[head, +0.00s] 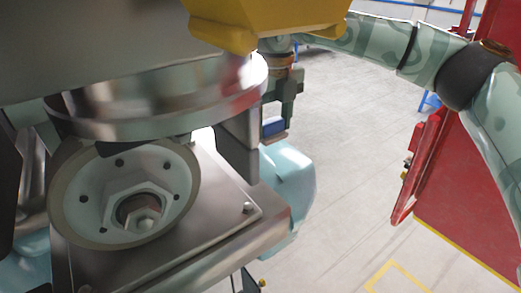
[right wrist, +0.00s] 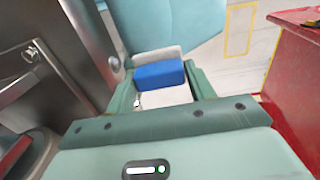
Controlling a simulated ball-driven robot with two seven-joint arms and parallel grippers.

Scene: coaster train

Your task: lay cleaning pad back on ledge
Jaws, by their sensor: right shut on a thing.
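The cleaning pad is a small blue block (right wrist: 158,75) with a pale grey strip along its far side. My right gripper (right wrist: 160,88) is shut on it, one finger at each side. In the head view the blue pad (head: 273,127) hangs at the tip of my right gripper (head: 278,118), just right of a grey steel bracket. A flat steel shelf with bolts (head: 225,195) lies below and to the left; I cannot tell whether it is the ledge. My left gripper is not in view.
A wheel with a hex hub (head: 145,207) sits under a steel ring at left. A yellow part (head: 260,22) overhangs the right gripper. A red cabinet (head: 465,180) stands at right. Open grey floor (head: 345,130) lies between.

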